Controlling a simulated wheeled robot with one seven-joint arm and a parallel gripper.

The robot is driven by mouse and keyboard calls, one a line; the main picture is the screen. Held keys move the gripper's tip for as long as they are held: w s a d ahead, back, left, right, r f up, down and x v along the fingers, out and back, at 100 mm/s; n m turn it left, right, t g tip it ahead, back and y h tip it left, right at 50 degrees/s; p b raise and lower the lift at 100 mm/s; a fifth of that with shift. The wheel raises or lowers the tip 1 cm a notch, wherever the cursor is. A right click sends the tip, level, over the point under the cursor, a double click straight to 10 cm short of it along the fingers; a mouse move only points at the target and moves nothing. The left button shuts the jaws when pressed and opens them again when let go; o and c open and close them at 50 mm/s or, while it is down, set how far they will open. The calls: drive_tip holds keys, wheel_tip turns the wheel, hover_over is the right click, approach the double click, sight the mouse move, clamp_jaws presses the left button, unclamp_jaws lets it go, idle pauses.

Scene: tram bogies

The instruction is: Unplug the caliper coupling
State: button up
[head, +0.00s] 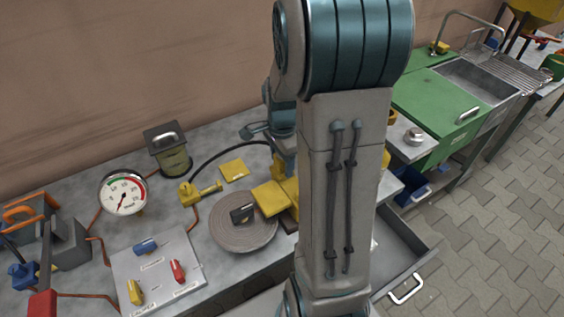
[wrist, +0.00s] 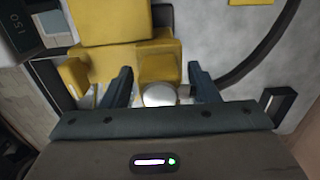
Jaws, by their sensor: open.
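The yellow caliper (head: 272,197) sits at the right edge of the grey disc (head: 235,232) on the bench; my arm hides part of it in the head view. In the wrist view the caliper (wrist: 110,22) fills the upper middle. A pale round piece (wrist: 160,95), which may be the caliper coupling, shows beside a yellow block (wrist: 158,62). My gripper (wrist: 160,84) is open, with one finger on either side of this pale piece. I cannot tell whether the fingers touch it. In the head view my arm mostly hides the gripper.
A black hose (head: 225,151) curves over the bench behind the caliper; it also shows right of my gripper (wrist: 262,50). A gauge (head: 123,194), a yellow valve (head: 200,192), a lidded canister (head: 170,150) and a switch panel (head: 158,272) stand left. An open drawer (head: 405,262) juts out at right.

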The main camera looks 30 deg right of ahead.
idle(0.8)
clamp_jaws()
drive_tip(key=shift+r, duration=0.1)
drive_tip(key=shift+r, duration=0.1)
drive_tip(key=shift+r+p, duration=2.3)
drive_tip(key=shift+r, duration=0.55)
